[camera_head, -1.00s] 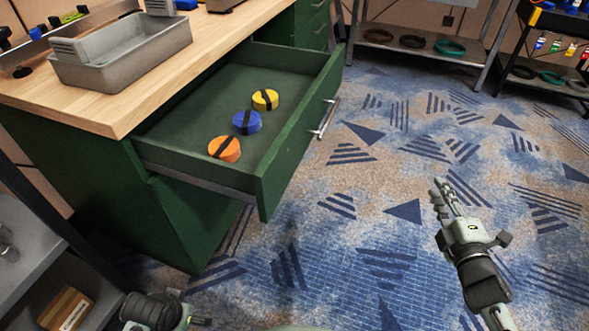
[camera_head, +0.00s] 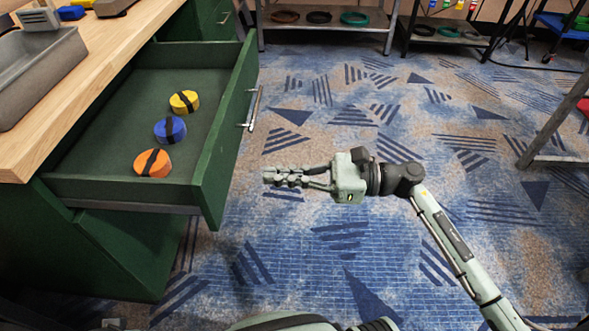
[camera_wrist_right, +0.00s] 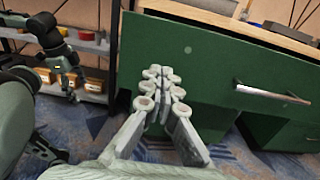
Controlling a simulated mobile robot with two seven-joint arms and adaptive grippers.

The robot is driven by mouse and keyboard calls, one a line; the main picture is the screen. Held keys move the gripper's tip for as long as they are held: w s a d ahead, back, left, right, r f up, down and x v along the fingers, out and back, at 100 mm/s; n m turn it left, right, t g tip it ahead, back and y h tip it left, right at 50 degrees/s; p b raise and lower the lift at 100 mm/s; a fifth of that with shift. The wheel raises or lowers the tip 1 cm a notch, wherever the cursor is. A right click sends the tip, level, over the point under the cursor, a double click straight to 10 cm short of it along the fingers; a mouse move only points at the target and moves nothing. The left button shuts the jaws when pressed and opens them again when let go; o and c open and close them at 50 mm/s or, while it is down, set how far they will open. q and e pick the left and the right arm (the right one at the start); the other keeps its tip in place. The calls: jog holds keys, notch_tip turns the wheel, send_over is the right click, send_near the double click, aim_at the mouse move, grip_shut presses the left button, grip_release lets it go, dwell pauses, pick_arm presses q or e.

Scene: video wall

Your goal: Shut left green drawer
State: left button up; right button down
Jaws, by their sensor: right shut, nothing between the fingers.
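The green drawer (camera_head: 228,135) is pulled far out of the green workbench on the left. Its metal handle (camera_head: 254,108) is on the front face. An orange (camera_head: 152,164), a blue (camera_head: 170,130) and a yellow (camera_head: 184,101) round piece, each with a black band, lie inside. My right gripper (camera_head: 268,176) is shut and empty, pointing left at the drawer front with a gap between them in the head view. In the right wrist view the shut fingers (camera_wrist_right: 160,78) appear in front of the green drawer face (camera_wrist_right: 205,65), left of the handle (camera_wrist_right: 262,92).
A grey bin (camera_head: 40,62) stands on the wooden worktop (camera_head: 105,55). A shelf with rings (camera_head: 325,28) stands at the back, and a table leg (camera_head: 555,120) is at the right. The patterned carpet around my right arm is clear.

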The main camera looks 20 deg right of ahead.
aim_at(218, 174)
jog(key=p+x, duration=0.1)
jog(key=x, duration=0.5)
jog(key=shift+w+a+r, duration=0.1)
jog(key=shift+a+r, duration=0.05)
jog(key=shift+a, duration=0.1)
pick_arm(q)
jog(key=shift+d+f, duration=0.1)
jog(key=shift+f, duration=2.05)
pick_arm(e)
jog(key=shift+w+a, duration=0.25)
jog(key=shift+a, duration=0.45)
jog(key=shift+a, duration=0.1)
